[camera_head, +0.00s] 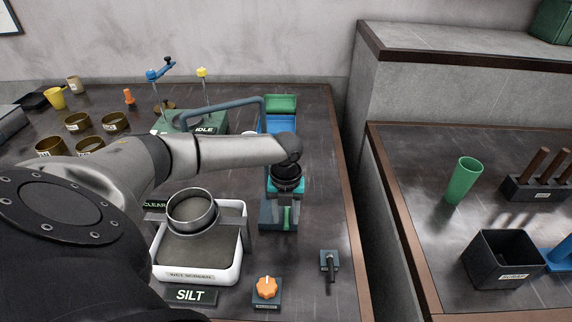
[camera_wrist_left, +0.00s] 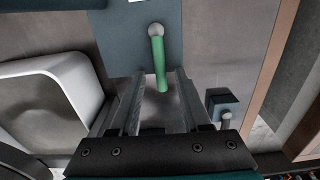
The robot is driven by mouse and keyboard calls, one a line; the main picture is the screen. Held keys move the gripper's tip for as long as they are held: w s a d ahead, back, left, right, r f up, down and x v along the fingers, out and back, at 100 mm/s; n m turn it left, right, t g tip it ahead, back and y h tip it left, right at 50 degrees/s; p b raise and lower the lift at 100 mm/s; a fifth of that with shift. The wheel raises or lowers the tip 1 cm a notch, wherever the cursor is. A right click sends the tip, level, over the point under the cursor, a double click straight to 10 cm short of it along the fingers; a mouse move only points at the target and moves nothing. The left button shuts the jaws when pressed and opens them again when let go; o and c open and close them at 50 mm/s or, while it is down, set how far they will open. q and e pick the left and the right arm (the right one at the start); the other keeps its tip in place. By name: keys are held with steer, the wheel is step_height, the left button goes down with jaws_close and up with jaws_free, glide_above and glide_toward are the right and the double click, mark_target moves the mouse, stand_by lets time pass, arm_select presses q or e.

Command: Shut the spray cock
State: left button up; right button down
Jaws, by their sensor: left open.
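The spray cock appears to be the green lever (camera_wrist_left: 160,65) with a pale round end, on a dark block (camera_wrist_left: 120,35). In the head view this green lever (camera_head: 286,216) stands right of the wet screen tray, under my left gripper (camera_head: 285,212). My left gripper points down and is open. In the left wrist view its two fingers (camera_wrist_left: 158,85) lie on either side of the lever's near end, with gaps visible. I cannot tell whether they touch it lower down. My right gripper is not in view.
The white wet screen tray (camera_head: 238,268) holds a round sieve (camera_head: 191,211). A SILT sign (camera_head: 190,295), an orange knob (camera_head: 266,288) and a small dark lever switch (camera_head: 330,264) stand in front. A blue-grey pipe (camera_head: 230,104) runs behind my arm. A gap separates the right table.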

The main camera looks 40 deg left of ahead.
mark_target(286, 220)
arm_select(q)
step_height(286, 220, up, 15)
steer(key=p, duration=0.2)
steer(key=shift+r, duration=0.15)
stand_by(0.6)
